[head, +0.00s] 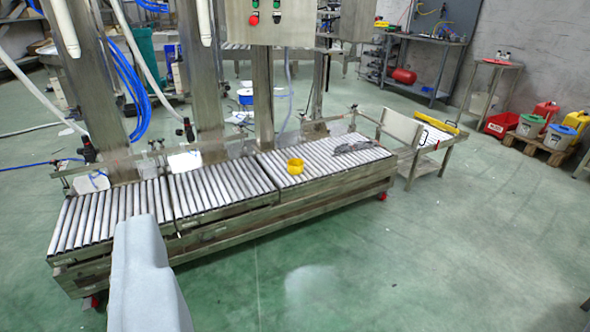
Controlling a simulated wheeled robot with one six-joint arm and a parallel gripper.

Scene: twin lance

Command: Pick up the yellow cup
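The yellow cup (295,166) stands on the right section of the roller conveyor (322,182), near the middle of the picture. It looks small, round and open at the top, and nothing covers it. A pale grey part of my own arm or gripper reaches in from the lower left, in front of the conveyor's left end. I cannot make out two fingertips on it. It appears well apart from the cup, and nothing is seen held.
A dark grey item (352,147) lies on the rollers right of the cup. A control box (268,22) on a post stands behind the conveyor. Coloured containers (545,120) sit on a pallet at far right. The green floor (400,265) in front is clear.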

